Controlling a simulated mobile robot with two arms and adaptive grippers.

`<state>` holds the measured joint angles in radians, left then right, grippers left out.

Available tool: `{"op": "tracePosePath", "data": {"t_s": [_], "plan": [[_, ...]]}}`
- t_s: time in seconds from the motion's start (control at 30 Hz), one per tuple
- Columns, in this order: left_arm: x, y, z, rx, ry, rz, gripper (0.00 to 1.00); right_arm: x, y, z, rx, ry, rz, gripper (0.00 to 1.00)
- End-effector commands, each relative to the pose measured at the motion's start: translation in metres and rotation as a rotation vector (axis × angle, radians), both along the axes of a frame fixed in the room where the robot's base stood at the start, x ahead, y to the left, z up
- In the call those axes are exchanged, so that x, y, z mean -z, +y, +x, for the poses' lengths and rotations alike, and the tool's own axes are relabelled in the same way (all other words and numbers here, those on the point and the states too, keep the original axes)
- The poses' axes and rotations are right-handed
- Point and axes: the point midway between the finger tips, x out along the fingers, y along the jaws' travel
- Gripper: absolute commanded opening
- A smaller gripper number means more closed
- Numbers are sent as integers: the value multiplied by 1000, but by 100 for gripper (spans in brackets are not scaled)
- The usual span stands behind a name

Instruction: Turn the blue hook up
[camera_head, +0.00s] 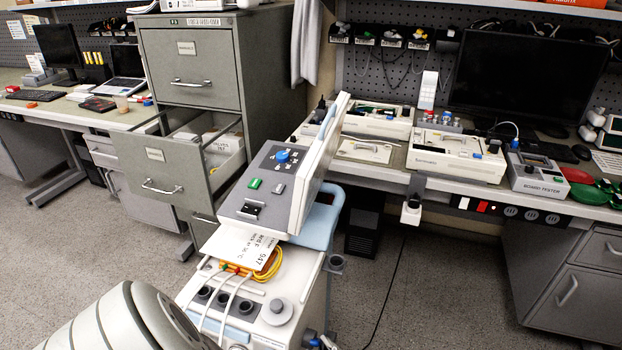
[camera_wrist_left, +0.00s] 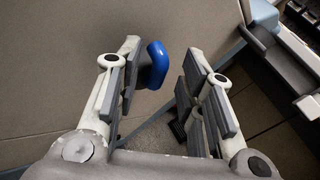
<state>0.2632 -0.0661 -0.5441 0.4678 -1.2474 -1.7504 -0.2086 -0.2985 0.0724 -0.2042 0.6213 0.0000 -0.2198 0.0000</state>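The blue hook (camera_wrist_left: 156,64) shows in the left wrist view as a rounded blue piece on a dark grey stem. It is close to the left-hand finger of my left gripper (camera_wrist_left: 172,78), whose pads partly hide the stem. The gripper is open, with a clear gap between its fingers. I cannot tell whether a finger touches the hook. In the head view, small blue parts (camera_head: 315,342) show at the bottom edge by the white pump cart (camera_head: 312,285); I cannot tell whether they are the hook. My right gripper is in neither view.
A grey control box (camera_head: 262,188) with a tilted screen stands on the cart, and white cables and a yellow coil (camera_head: 270,265) lie there. Behind are a filing cabinet (camera_head: 190,65) with an open drawer and a workbench (camera_head: 455,182) with instruments. Floor right of the cart is mostly clear.

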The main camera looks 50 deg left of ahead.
Motion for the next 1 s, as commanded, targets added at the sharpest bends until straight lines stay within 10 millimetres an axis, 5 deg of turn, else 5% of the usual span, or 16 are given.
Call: {"op": "tracePosePath", "data": {"t_s": [0.47,0.77,1.0], "plan": [[-1,7,1,0,0,2,36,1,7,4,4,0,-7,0],[-1,8,1,0,1,2,1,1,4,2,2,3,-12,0],[-3,8,1,0,11,-4,0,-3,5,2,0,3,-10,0]]}}
